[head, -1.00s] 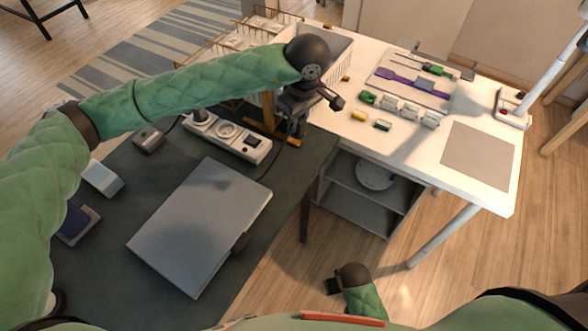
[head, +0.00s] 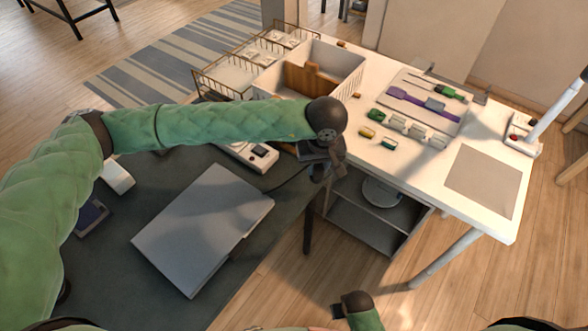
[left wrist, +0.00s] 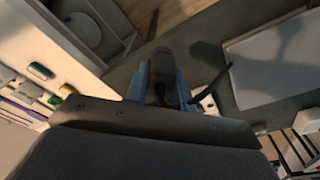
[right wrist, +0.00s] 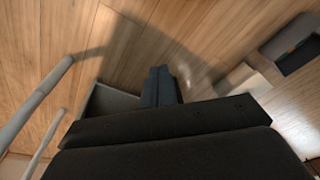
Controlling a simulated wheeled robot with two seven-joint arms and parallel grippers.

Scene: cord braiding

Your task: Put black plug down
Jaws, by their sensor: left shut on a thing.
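My left gripper (head: 318,172) is shut on the black plug (left wrist: 160,72), between its two blue-grey fingers in the left wrist view. A black cord (left wrist: 216,86) runs from beside the plug toward the right there. In the head view the gripper hangs over the dark table's right edge, near the white table; the plug cannot be made out there. The white power strip (head: 243,153) lies on the dark table to the left of the gripper, partly hidden by my arm. My right gripper (head: 338,311) is low at the bottom; its fingers (right wrist: 161,78) are together and empty in the right wrist view.
A closed grey laptop (head: 205,230) covers much of the dark table (head: 140,205). The white table (head: 405,185) holds a basket (head: 345,75), a purple tool (head: 405,95), small coloured clips and a grey mat (head: 483,181). A shelf (head: 365,222) stands beneath it.

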